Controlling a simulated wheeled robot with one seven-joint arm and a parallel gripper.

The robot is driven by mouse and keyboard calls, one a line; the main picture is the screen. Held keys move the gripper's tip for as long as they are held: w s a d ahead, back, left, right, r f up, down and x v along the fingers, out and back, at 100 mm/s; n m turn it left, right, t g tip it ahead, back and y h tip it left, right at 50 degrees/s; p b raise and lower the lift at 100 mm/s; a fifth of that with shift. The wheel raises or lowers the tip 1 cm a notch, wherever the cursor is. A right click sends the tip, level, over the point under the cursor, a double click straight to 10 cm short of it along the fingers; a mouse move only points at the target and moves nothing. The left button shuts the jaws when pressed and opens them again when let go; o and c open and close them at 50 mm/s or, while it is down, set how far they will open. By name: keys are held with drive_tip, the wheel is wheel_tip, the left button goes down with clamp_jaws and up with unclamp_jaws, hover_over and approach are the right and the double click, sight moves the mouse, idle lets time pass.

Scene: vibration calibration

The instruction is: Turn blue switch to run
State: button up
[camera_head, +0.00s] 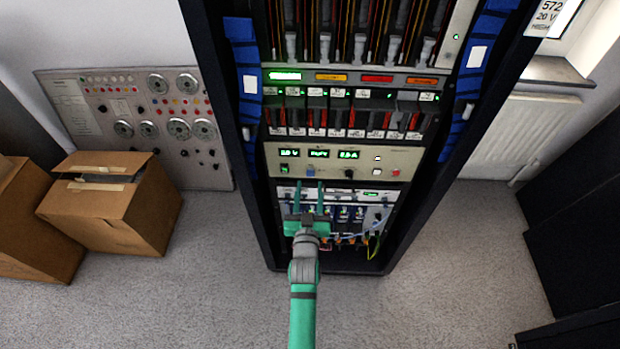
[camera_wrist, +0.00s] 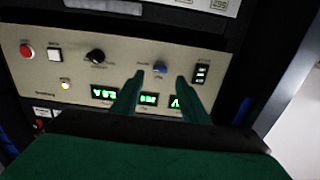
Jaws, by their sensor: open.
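The blue switch (camera_head: 311,172) is a small blue knob on the beige control panel (camera_head: 408,160) of the rack. In the wrist view, the blue switch (camera_wrist: 159,69) appears between my two fingertips, with tiny labels around it that I cannot read. My gripper (camera_head: 309,184) is in front of the rack, with its fingertips just below the knob in the head view. In the wrist view my gripper (camera_wrist: 160,76) is open, a finger on each side of the knob. I see no contact, and the remaining gap is hard to judge.
The panel also has a black knob (camera_wrist: 95,56), a red button (camera_wrist: 27,51), a black rocker switch (camera_wrist: 200,74) and green displays (camera_head: 319,153). Cables (camera_head: 375,238) hang lower in the rack. Cardboard boxes (camera_head: 105,215) stand at left.

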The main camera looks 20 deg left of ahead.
sight(310, 176)
drive_tip(key=shift+x, duration=2.35)
drive_tip(key=shift+c, duration=0.3)
clamp_jaws()
